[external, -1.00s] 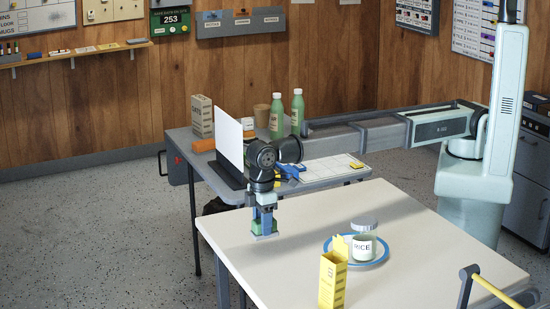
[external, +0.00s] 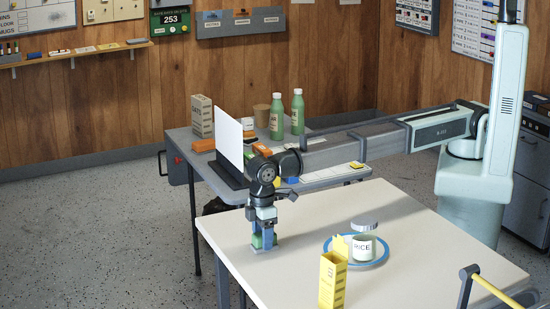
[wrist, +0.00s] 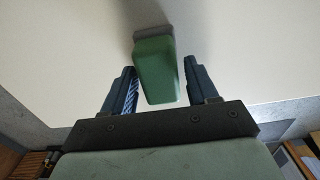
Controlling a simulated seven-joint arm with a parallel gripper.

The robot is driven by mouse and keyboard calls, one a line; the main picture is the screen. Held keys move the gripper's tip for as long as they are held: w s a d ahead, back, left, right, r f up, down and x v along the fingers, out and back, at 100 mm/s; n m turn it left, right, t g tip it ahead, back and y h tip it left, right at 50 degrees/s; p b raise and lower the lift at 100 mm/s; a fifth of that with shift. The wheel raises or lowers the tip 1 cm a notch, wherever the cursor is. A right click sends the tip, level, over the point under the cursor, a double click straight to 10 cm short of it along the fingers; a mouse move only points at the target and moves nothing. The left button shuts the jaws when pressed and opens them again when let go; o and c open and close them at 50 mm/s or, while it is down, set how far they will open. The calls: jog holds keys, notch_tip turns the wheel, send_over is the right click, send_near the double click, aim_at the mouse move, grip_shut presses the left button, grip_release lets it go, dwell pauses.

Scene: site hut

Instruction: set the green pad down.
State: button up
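The green pad (external: 264,241), a green block with a grey underside, is at the left part of the cream table, near its far left edge. It appears to rest on the tabletop. My gripper (external: 264,238) points down over it, with a blue finger on either side. In the wrist view the green pad (wrist: 155,72) sits between the two fingers of my gripper (wrist: 160,72). A clear gap shows on the right side and a narrow one on the left, so the fingers look open around it.
A blue-rimmed plate (external: 384,257) with a white RICE mug (external: 362,248) stands right of the pad, a grey disc-like lid (external: 364,222) behind it. A yellow carton (external: 332,281) stands at the front. A grey side table (external: 185,141) with bottles lies behind. Tabletop between pad and plate is clear.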

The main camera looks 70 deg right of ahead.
jog(key=shift+o, duration=0.9)
notch_tip(320, 180, up, 12)
jog(key=shift+r, duration=0.15)
